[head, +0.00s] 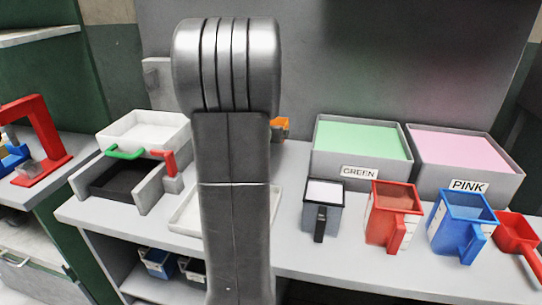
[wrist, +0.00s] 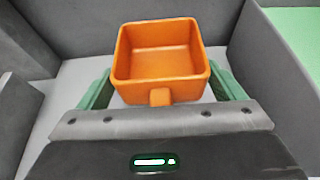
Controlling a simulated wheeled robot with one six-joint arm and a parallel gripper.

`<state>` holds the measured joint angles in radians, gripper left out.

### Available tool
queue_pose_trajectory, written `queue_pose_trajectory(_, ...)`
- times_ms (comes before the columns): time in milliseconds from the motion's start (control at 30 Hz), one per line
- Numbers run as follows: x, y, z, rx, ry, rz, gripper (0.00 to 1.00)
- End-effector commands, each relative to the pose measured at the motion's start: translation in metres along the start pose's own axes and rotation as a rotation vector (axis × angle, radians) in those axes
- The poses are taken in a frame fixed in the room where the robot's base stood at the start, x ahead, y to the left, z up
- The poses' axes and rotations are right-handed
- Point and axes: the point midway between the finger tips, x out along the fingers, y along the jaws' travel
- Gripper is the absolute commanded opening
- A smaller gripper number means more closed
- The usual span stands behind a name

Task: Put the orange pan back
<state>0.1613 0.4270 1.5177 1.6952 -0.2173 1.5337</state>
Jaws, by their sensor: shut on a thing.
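The orange pan (wrist: 160,62) is a square, open, empty container, upright in the wrist view, with its short handle towards me. My gripper (wrist: 162,88) is shut on the pan, with a green finger along each side near the handle end. In the head view only a small orange piece of the pan (head: 281,126) shows to the right of my arm, which hides the rest and the gripper. A light surface lies below the pan; I cannot tell whether the pan touches it.
Grey walls stand left and right of the pan. The green-filled bin (head: 360,138) and pink-filled bin (head: 455,155) are to the right. In front stand a grey cup (head: 322,194), red cup (head: 392,215), blue cup (head: 462,225) and red pan (head: 517,232). A press (head: 130,165) stands left.

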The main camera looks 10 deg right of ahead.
Motion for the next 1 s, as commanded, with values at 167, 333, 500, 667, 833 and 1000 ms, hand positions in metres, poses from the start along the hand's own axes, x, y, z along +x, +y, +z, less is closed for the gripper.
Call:
queue_pose_trajectory(167, 0.013, 0.001, -0.032, -0.001, 0.001, 0.001, 0.65)
queue_pose_trajectory(333, 0.016, 0.001, -0.040, 0.000, 0.000, 0.001, 0.65)
queue_pose_trajectory(500, 0.020, 0.001, -0.048, 0.000, 0.001, 0.001, 0.65)
queue_pose_trajectory(667, 0.028, 0.001, -0.067, 0.000, 0.001, 0.001, 0.65)
queue_pose_trajectory(833, 0.031, 0.000, -0.074, 0.001, -0.001, 0.001, 0.65)
queue_pose_trajectory(1000, 0.030, 0.000, -0.073, 0.001, -0.001, 0.001, 0.65)
